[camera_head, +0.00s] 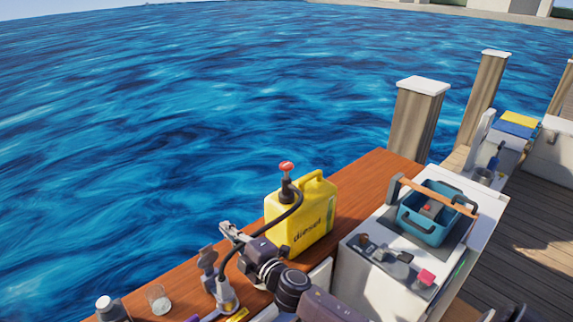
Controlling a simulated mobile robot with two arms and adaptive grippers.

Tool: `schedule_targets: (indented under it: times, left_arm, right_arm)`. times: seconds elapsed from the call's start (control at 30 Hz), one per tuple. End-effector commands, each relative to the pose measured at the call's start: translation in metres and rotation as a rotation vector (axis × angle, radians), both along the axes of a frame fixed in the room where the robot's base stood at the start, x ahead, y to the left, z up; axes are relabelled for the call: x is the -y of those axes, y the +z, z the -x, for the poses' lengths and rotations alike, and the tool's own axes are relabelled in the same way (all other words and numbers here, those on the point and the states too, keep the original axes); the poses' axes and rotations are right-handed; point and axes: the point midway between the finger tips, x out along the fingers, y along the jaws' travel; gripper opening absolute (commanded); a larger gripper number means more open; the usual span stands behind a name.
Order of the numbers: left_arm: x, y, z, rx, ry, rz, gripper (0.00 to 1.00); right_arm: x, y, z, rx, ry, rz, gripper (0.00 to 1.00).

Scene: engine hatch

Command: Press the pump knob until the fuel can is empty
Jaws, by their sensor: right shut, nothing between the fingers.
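A yellow fuel can (318,205) marked "diesel" stands upright on the brown wooden deck. A pump with a red knob (286,166) sits on its top at the left. The knob stands clear above the can. A dark hose (262,222) curves from the pump down to a fitting (226,296) on the deck. My right gripper (228,232) is shut and empty, to the left of the can and below knob height, apart from the knob. My arm hides part of the deck before the can. The fuel level cannot be seen. My left gripper is not in view.
A white console (368,285) with small controls and a teal toolbox (424,232) stands right of the can. A clear glass (158,300) and a dark, white-topped object (108,308) sit at lower left. Wooden posts (412,120) and a dock lie right; water lies beyond the deck.

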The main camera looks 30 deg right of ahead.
Motion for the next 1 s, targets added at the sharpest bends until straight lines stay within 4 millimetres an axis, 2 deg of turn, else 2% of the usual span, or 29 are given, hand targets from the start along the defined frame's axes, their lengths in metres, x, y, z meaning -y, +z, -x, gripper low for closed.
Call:
schedule_targets:
  times: [0.03,0.3,0.43,0.6,0.77,0.87,1.0]
  left_arm:
    - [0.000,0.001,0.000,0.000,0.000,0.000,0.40]
    - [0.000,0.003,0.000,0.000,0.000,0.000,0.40]
    - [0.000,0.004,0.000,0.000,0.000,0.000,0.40]
    - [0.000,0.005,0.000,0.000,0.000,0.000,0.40]
    - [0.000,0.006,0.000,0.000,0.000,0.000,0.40]
    - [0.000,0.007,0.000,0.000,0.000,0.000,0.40]
    - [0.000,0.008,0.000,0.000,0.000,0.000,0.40]
  right_arm:
    - [-0.006,0.020,-0.008,0.050,0.040,0.054,0.00]
    - [-0.055,0.116,-0.028,0.325,0.305,0.449,0.00]
    - [-0.077,0.146,-0.029,0.436,0.442,0.694,0.00]
    - [-0.087,0.163,-0.030,0.517,0.605,1.030,0.00]
    - [-0.070,0.165,-0.034,0.521,0.734,1.355,0.00]
    - [-0.046,0.166,-0.039,0.482,0.800,1.557,0.00]
    - [0.005,0.170,-0.048,0.370,0.872,1.826,0.00]
